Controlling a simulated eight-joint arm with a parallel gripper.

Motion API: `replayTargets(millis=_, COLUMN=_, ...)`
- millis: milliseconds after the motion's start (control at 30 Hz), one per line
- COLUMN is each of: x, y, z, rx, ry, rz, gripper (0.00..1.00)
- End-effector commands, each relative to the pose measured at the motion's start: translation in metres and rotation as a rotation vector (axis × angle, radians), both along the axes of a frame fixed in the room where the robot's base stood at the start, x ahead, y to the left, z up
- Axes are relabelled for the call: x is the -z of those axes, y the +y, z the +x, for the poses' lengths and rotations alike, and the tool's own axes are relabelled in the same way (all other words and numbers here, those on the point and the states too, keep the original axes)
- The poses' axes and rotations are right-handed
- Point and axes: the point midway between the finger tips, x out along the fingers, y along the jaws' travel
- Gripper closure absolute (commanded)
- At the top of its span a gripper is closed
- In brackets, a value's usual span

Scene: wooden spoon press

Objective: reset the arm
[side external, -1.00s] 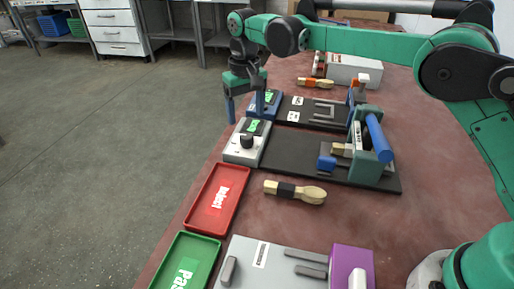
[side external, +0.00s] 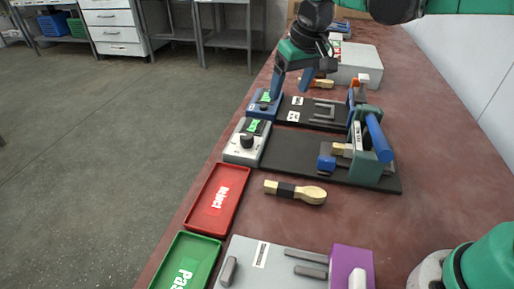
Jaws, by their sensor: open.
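My gripper (side external: 291,84) hangs above the far part of the table, with two blue fingers spread apart and nothing between them. It is over or near the far black fixture (side external: 293,120); its exact height is hard to tell. My arm reaches in from the top right. A wooden spoon with a dark band (side external: 309,193) lies on the table in front of the nearer black press fixture (side external: 292,152). Another wooden piece (side external: 338,150) sits in that press, partly hidden by its green and blue frame (side external: 373,140).
A red Reject tray (side external: 218,200) and a green Pass tray (side external: 188,262) lie along the left table edge. A grey control box with a knob (side external: 246,142) stands beside the nearer press. A grey and purple fixture (side external: 350,262) is at the front. A grey box (side external: 358,62) stands farther back.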

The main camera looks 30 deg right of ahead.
Motion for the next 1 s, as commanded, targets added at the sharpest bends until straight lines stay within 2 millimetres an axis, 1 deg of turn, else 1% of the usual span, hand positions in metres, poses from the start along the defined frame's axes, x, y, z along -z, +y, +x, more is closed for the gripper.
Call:
replayTargets(millis=200, x=-0.005, y=-0.011, z=-0.023, rx=0.002, ry=-0.059, rz=0.0, gripper=0.28)
replayTargets(millis=433, x=-0.004, y=-0.021, z=-0.046, rx=0.003, ry=-0.122, rz=-0.002, gripper=0.28)
replayTargets(millis=800, x=0.006, y=-0.035, z=-0.083, rx=0.007, ry=-0.22, rz=-0.011, gripper=0.28)
replayTargets(millis=1000, x=0.012, y=-0.039, z=-0.095, rx=0.009, ry=-0.256, rz=-0.016, gripper=0.28)
